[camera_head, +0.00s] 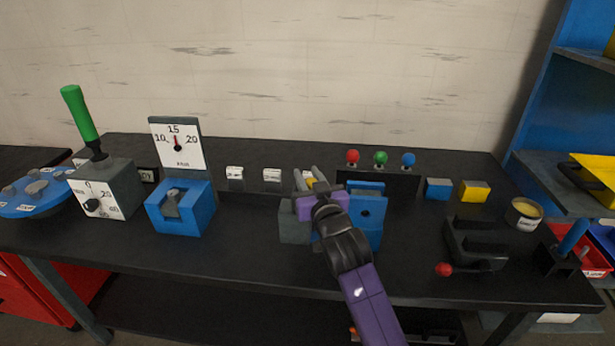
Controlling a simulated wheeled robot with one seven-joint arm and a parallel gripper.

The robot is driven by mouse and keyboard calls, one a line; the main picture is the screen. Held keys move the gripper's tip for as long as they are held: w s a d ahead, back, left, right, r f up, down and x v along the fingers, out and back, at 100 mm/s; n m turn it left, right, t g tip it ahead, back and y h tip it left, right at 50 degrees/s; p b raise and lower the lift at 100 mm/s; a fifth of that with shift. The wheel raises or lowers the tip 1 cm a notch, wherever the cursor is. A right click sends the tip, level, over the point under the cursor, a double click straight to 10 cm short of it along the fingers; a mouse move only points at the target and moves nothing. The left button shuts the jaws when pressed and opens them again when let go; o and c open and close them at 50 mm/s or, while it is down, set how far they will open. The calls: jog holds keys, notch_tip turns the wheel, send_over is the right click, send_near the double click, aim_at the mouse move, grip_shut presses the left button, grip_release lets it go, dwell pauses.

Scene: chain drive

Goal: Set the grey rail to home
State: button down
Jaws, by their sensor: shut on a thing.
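The grey rail appears to be the low dark strip (250,198) along the back middle of the bench, with small white labels (235,173) above it; I cannot tell this for sure. A grey block (292,224) stands at its right end, partly behind my gripper. My purple gripper (309,180) reaches in from the front, over the block's right side. The gripper and wrist hide most of what is held.
A blue block with an upright plate (369,205) stands close on the right of my gripper. Red, green and blue knobs (380,157) rise behind it. A blue vise-like block (180,208) and a gauge (176,144) are at left. The front bench is mostly clear.

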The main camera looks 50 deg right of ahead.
jog(key=c, duration=1.1)
grip_release()
jog(key=shift+s+d, duration=0.2)
jog(key=shift+d, duration=0.05)
jog(key=shift+o, duration=0.2)
jog(key=shift+a, duration=0.1)
jog(key=shift+s+a+f, duration=0.1)
jog(key=shift+s+a, duration=0.05)
jog(key=shift+s, duration=0.05)
jog(key=b+v, duration=0.1)
jog(key=v, duration=0.6)
jog(key=shift+s, duration=0.15)
